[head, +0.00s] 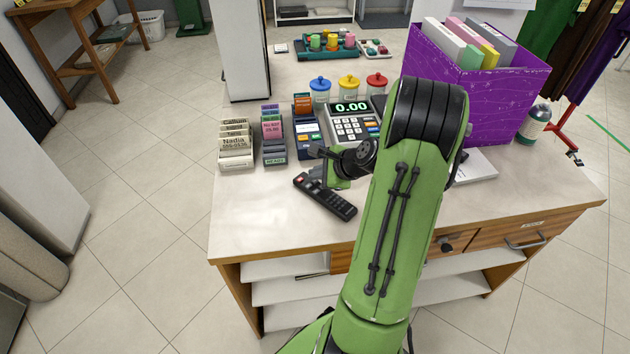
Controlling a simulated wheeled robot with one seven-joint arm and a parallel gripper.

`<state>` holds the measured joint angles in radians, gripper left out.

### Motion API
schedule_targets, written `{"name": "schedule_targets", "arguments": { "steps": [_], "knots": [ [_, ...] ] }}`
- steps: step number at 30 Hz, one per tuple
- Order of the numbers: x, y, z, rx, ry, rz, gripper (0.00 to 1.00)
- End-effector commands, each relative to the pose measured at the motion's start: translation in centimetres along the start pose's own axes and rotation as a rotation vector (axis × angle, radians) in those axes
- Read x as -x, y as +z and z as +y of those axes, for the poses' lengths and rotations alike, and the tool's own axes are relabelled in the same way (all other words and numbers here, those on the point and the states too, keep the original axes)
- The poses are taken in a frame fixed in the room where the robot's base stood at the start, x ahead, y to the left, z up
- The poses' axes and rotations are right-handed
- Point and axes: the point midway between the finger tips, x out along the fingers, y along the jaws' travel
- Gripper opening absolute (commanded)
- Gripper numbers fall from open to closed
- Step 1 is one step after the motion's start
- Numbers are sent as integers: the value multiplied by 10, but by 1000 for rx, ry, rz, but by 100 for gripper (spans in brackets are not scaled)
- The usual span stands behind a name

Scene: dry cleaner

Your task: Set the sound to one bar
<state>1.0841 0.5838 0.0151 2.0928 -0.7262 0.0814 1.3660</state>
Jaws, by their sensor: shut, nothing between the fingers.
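A black remote control (325,197) with a red button at its upper left end lies slanted on the counter, near its front edge. Its other buttons are too small to read. My gripper (321,167) is shut and empty, just above and behind the remote's upper part. My arm and wrist partly hide the gripper, and I cannot tell whether its tips touch anything. No screen with sound bars is in view.
The pale counter (262,226) holds card holders (236,147), a card terminal (306,122), a till (352,122) reading 0.00, lidded jars (348,88) and a purple box (508,88) of folders. Bare counter lies left of the remote. A white pillar (240,50) stands behind.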

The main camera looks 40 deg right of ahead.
Motion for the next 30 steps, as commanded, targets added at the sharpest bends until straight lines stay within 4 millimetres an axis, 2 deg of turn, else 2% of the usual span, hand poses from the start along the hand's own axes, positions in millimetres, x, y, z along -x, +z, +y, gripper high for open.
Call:
{"name": "schedule_targets", "arguments": {
  "steps": [30],
  "knots": [
    [-4, -3, 3, 0, 0, 0, 0]
  ]
}}
